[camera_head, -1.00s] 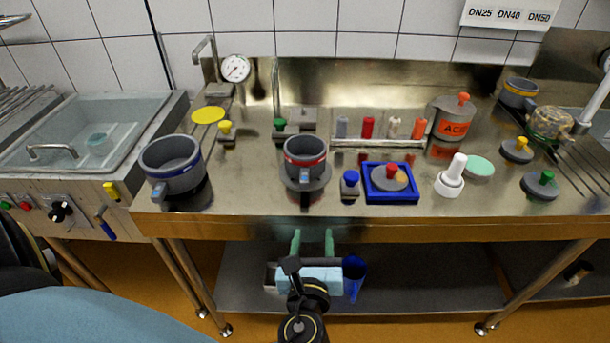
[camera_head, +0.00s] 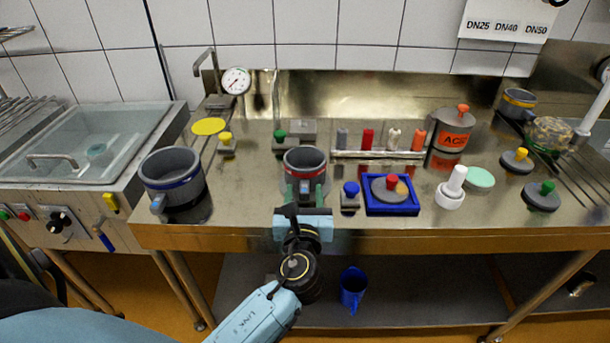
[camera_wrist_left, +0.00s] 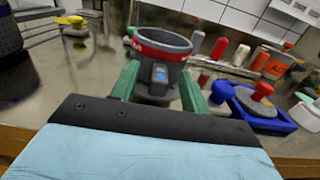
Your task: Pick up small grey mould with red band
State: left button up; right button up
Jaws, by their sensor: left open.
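The small grey mould with a red band (camera_head: 305,161) stands upright on the steel counter, left of the middle. It also shows in the left wrist view (camera_wrist_left: 160,50), with a dark block with a blue button on its near side. My left gripper (camera_head: 304,192) is open, with green fingers pointing at the mould from the front. In the left wrist view the fingers (camera_wrist_left: 160,88) stand either side of the mould's near block. I cannot tell whether they touch it. My right gripper is not in view.
A larger grey mould with a blue band (camera_head: 172,172) stands to the left. Right of the red-banded mould are a small blue-knobbed weight (camera_head: 350,196) and a blue tray (camera_head: 392,208) with a red-knobbed lid. A rack of coloured pegs (camera_head: 378,155) stands behind.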

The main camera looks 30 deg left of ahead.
pick_arm(q)
jog(key=shift+x, duration=0.9)
jog(key=shift+w, duration=0.1)
jog(key=shift+c, duration=0.2)
grip_shut()
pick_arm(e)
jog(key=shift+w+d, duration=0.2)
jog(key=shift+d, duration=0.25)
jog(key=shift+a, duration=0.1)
